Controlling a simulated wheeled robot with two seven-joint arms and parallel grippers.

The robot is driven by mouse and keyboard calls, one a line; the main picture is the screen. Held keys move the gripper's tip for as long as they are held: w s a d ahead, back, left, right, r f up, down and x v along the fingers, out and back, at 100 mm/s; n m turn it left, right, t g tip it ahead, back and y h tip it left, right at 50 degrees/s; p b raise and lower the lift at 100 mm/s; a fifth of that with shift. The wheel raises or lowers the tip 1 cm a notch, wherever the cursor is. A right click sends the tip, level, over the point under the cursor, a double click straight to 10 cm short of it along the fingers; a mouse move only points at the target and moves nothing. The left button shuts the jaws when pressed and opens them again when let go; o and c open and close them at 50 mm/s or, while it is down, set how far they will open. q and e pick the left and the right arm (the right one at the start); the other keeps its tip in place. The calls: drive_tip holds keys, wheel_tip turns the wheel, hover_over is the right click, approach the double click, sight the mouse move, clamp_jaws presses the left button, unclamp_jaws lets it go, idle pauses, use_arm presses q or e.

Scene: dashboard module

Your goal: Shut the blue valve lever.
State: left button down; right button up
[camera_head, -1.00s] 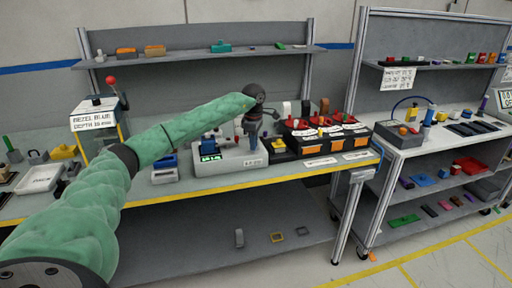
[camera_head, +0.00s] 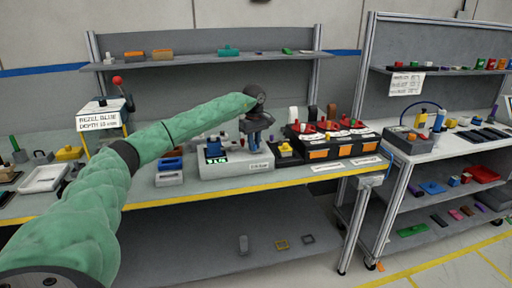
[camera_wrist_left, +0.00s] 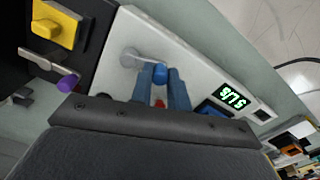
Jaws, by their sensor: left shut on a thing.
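The blue valve lever has a short grey arm (camera_wrist_left: 143,60) with a blue knob (camera_wrist_left: 160,72) at its end, on top of the white module (camera_wrist_left: 190,65). In the wrist view the arm slants from its pivot to the knob. My left gripper (camera_wrist_left: 168,74) is shut on the blue knob, with one blue finger on each side. In the head view my left gripper (camera_head: 256,143) reaches down over the right part of the white module (camera_head: 232,172); there the arm and gripper hide the lever. My right gripper is not in view.
A green-lit display (camera_wrist_left: 232,96) and a blue part (camera_wrist_left: 212,109) sit on the same module. A small yellow-topped box (camera_head: 287,151) and a black-and-orange bin unit (camera_head: 330,148) stand close to the right. A blue-and-grey block (camera_head: 169,172) lies left of the module.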

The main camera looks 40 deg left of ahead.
use_arm(q)
drive_tip(key=shift+w+a+m+b, duration=0.2)
drive_tip(key=shift+a+m, duration=0.15)
drive_tip(key=shift+m, duration=0.65)
drive_tip(key=shift+w+a+m+b, duration=0.15)
drive_tip(key=shift+a+m, duration=0.15)
drive_tip(key=shift+m, duration=0.7)
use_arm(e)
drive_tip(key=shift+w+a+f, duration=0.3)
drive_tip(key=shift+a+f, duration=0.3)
use_arm(q)
drive_tip(key=shift+r, duration=0.1)
drive_tip(key=c, duration=1.3)
unclamp_jaws()
drive_tip(key=shift+c, duration=0.2)
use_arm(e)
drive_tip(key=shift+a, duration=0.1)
